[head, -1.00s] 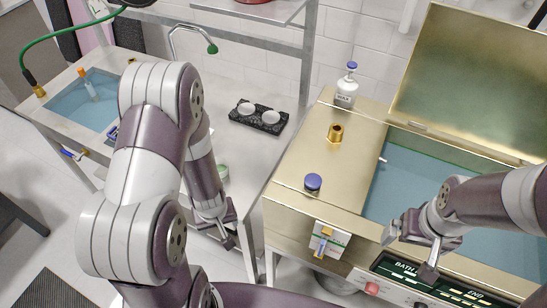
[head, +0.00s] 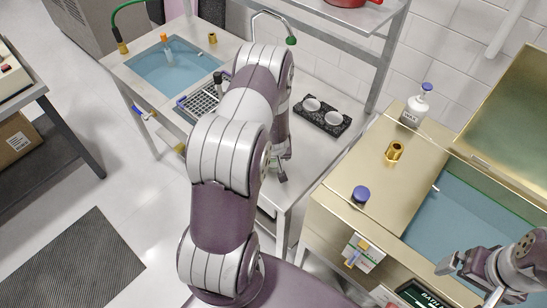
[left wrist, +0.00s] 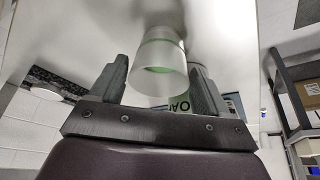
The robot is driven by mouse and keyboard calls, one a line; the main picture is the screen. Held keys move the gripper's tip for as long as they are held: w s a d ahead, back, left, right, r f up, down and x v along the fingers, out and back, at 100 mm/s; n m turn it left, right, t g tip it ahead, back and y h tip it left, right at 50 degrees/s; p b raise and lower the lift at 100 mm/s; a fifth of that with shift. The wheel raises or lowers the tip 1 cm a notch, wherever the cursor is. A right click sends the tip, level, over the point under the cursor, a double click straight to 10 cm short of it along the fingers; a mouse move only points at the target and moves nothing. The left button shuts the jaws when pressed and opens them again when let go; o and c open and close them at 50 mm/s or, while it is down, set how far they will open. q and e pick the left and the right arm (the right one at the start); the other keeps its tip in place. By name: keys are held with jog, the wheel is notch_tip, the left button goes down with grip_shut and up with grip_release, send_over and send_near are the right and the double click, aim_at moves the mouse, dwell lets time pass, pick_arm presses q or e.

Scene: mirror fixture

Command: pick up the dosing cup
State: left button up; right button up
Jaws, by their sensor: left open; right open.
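A translucent, tapered cup with a green band (left wrist: 160,65), which looks like the dosing cup, shows in the left wrist view. My right gripper (head: 467,284) is open and empty near the bath's front edge.
The brass bath lid area holds a blue-capped bottle (head: 416,106), a brass fitting (head: 394,152) and a blue knob (head: 361,194).

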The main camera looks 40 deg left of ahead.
pick_arm(q)
jog(key=shift+x, duration=0.8)
jog(key=shift+w+f, duration=0.1)
jog(key=shift+f, duration=0.1)
jog(key=shift+r, duration=0.1)
jog(key=c, duration=0.7)
jog(key=shift+o, duration=0.2)
jog(key=shift+r, duration=0.1)
